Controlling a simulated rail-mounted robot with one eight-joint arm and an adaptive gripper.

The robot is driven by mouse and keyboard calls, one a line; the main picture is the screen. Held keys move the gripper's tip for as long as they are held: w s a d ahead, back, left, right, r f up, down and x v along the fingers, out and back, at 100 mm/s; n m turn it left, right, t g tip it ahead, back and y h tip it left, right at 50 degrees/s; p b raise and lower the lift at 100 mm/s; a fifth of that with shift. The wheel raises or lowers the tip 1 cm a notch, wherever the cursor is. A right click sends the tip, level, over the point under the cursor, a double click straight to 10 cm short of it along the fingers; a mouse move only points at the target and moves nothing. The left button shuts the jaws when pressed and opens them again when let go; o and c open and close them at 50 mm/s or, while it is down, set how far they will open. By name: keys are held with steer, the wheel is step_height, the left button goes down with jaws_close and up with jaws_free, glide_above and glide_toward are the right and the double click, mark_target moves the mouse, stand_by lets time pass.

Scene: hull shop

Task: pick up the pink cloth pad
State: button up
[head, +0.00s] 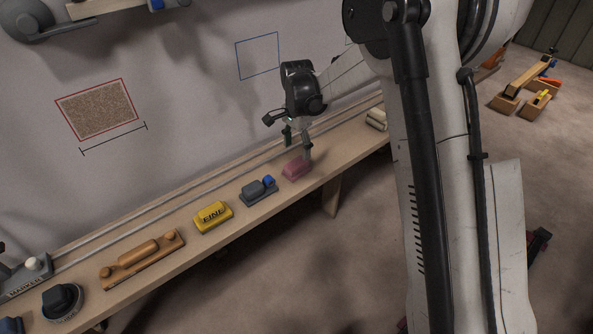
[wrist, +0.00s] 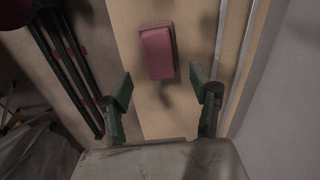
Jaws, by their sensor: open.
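The pink cloth pad (head: 296,170) lies on the wooden bench, right of the grey tool with a blue knob. In the wrist view the pad (wrist: 157,52) lies flat on the bench board, ahead of my fingertips and roughly centred between them. My gripper (head: 297,139) is above the bench at the pad, pointing down. In the wrist view my gripper (wrist: 162,90) has its two green-tipped fingers wide apart, with nothing between them. The pad is not touched in that view.
On the bench (head: 225,240) stand a grey tool with a blue knob (head: 258,189), a yellow block (head: 213,216) and a wooden-handled float (head: 141,257). Pale rolls (head: 377,118) lie further right. Rails run along the wall side. The bench's front edge is close to the pad.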

mark_target(296, 162)
steer(key=shift+s+a+f+b, duration=0.1)
steer(key=shift+f+b, duration=1.1)
steer(key=shift+f, duration=2.4)
steer(key=shift+r, duration=0.1)
steer(key=c, duration=1.2)
steer(key=shift+c, duration=0.2)
steer(key=shift+r, duration=0.5)
step_height(296, 162, up, 4)
steer(key=shift+s+a+f+p, duration=0.15)
steer(key=shift+p, duration=0.85)
steer(key=s+a+r+p, duration=0.2)
steer(key=s+a+r, duration=0.4)
steer(key=s+a, duration=0.1)
steer(key=shift+s+a+r+p, duration=0.15)
steer(key=shift+s+a+p, duration=0.15)
steer(key=shift+a, duration=0.4)
